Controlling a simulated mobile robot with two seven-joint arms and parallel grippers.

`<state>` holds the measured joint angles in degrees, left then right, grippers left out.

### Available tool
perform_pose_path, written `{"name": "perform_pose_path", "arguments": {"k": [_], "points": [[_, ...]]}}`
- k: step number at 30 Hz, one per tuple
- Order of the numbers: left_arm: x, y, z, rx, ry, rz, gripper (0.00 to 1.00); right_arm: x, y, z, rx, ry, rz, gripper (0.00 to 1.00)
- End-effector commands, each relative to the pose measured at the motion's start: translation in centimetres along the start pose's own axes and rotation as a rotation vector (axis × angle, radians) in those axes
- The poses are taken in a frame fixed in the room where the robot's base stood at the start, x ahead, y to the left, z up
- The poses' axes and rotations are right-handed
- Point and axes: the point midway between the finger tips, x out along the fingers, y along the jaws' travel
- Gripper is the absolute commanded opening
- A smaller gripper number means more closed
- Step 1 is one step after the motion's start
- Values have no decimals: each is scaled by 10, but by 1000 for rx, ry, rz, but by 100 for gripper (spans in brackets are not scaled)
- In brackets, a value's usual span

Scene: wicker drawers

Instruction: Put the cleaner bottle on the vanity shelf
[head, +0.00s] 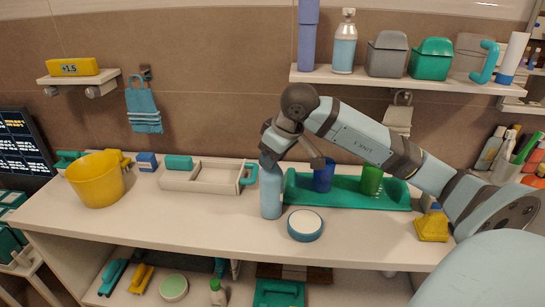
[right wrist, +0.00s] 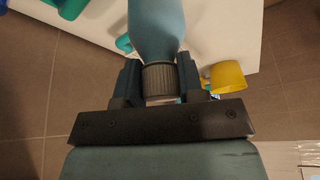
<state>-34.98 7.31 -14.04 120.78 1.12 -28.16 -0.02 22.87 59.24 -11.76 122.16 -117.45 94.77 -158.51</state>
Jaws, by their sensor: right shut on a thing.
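A light blue bottle (head: 271,192) stands upright on the white vanity counter (head: 225,222) in the head view. My right gripper (head: 269,156) comes down on its top and is shut on it. In the right wrist view, the fingers (right wrist: 161,82) sit on either side of the bottle's ribbed grey cap (right wrist: 159,80), with the blue body (right wrist: 156,28) beyond. The vanity's open lower shelf (head: 205,290) runs under the counter, and a wall shelf (head: 440,84) hangs at the upper right. My left gripper is out of view.
A round blue-rimmed tin (head: 304,225) and a green tray (head: 400,196) with a blue cup (head: 323,178) and green cup (head: 371,180) are close by. A white caddy (head: 205,179) and yellow bucket (head: 97,180) stand left. The wall shelf is bare near its left-middle only in narrow gaps.

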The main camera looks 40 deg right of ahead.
Motion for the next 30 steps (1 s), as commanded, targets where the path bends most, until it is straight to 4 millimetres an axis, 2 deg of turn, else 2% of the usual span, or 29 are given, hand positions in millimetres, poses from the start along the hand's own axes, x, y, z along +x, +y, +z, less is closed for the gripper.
{"name": "perform_pose_path", "arguments": {"k": [7, 8, 9, 11, 19, 23, 30], "points": [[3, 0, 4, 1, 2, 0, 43, 4, 0, 1, 0, 1, 2, 0], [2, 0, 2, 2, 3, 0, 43, 3, 0, 1, 0, 0, 1, 40], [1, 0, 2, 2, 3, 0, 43, 2, 0, 1, 0, 0, 0, 49], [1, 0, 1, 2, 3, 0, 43, 2, 0, 1, 0, 0, 0, 61], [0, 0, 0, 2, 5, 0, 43, 2, 0, 0, 0, 0, 0, 61], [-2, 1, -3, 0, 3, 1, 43, -6, 0, -1, 0, 1, 1, 61], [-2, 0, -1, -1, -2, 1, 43, -55, 1, -1, -1, 3, 5, 61]]}}
